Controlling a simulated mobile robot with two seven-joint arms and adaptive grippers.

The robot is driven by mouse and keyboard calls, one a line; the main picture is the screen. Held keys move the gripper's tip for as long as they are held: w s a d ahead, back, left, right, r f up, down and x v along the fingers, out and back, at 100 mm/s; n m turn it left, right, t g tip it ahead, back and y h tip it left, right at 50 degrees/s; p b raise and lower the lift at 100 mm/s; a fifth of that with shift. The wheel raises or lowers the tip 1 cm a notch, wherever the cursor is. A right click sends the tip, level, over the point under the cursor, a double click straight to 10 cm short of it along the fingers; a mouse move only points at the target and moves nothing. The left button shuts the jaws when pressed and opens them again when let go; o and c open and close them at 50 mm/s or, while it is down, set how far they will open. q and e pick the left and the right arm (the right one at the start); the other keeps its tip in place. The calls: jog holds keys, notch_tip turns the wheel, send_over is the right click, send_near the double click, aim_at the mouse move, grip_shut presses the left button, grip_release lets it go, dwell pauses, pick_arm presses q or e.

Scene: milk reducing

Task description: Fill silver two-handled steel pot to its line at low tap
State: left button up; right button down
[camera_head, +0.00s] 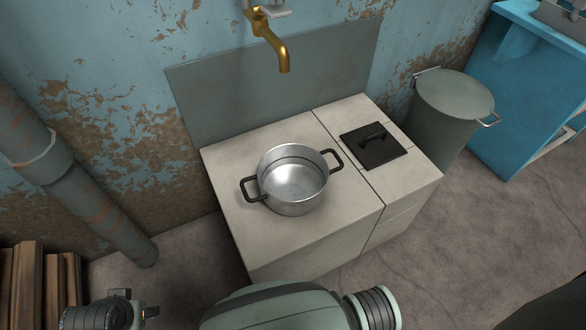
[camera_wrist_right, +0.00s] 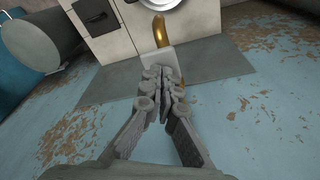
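The silver two-handled steel pot (camera_head: 292,178) stands upright on the pale counter under the low brass tap (camera_head: 272,40). Its black handles point left and right. A thin dark line runs around its inner wall. I see no water stream and no clear water surface in it. In the right wrist view the tap (camera_wrist_right: 160,32) shows with its pale block, and part of the pot (camera_wrist_right: 160,3) is at the top edge. My right gripper (camera_wrist_right: 161,74) has its fingers together at that block; whether they touch it is unclear. My left gripper is out of view.
A black lid-like plate (camera_head: 373,146) with a handle lies on the counter's right part. A grey bin (camera_head: 452,105) and a blue cabinet (camera_head: 530,80) stand to the right. A pipe (camera_head: 85,200) and wooden boards (camera_head: 30,285) are at left. The splashback (camera_head: 220,95) rises behind the counter.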

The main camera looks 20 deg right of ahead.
aim_at(277, 9)
jog(key=shift+f+b, duration=0.7)
jog(key=shift+f, duration=1)
dwell(6.3)
